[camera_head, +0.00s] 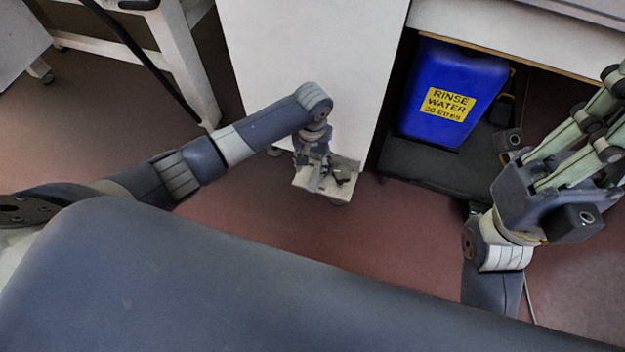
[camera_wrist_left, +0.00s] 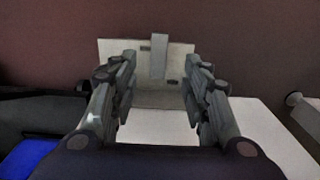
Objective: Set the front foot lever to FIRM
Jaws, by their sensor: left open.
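The foot lever's pale plate (camera_head: 345,190) sticks out low at the foot of the white cabinet. In the left wrist view the plate (camera_wrist_left: 120,52) shows with a short grey lever (camera_wrist_left: 159,58) at its upper middle. No FIRM marking is readable. My left gripper (camera_head: 322,180) points down at the plate and partly covers it. In the left wrist view its fingers (camera_wrist_left: 161,64) are spread, one on each side of the lever, with nothing held. Whether they touch it I cannot tell. My right gripper (camera_head: 605,112) is at the right edge, its fingers partly cut off.
The white cabinet (camera_head: 305,55) stands behind my left gripper. A blue rinse water container (camera_head: 452,95) sits on a dark low shelf (camera_head: 425,170) to its right. A white wheeled frame (camera_head: 185,60) stands at upper left. Reddish floor (camera_head: 260,215) is open in front.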

